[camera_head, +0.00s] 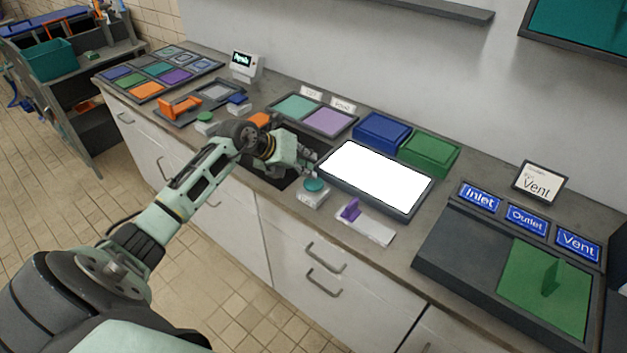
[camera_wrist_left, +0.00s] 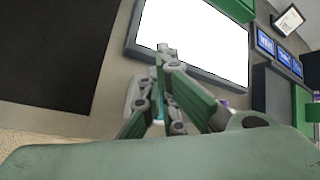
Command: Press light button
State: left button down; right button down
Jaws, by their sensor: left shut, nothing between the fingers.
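The button is a round teal cap (camera_head: 314,185) on a small white box (camera_head: 312,197) at the counter's front edge. The light panel (camera_head: 376,177) behind it to the right glows bright white; it also fills the upper part of the left wrist view (camera_wrist_left: 195,38). My left gripper (camera_head: 311,164) is shut and empty, with its fingertips just above and behind the button in the head view. I cannot tell whether they touch it. In the left wrist view the fingers (camera_wrist_left: 167,55) hide most of the button area. My right gripper is not in view.
A purple handle (camera_head: 350,209) on a pale plate sits right of the button. Blue (camera_head: 382,131) and green (camera_head: 429,152) boxes stand behind the panel. A dark tray with a green plate (camera_head: 545,288) lies at right. A dark recess lies beneath my left arm.

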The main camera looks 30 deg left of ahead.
pick_arm(q)
notch_tip(320, 180, up, 6)
jog(key=p, duration=0.4)
jog(key=shift+f, duration=0.15)
dwell(1.9)
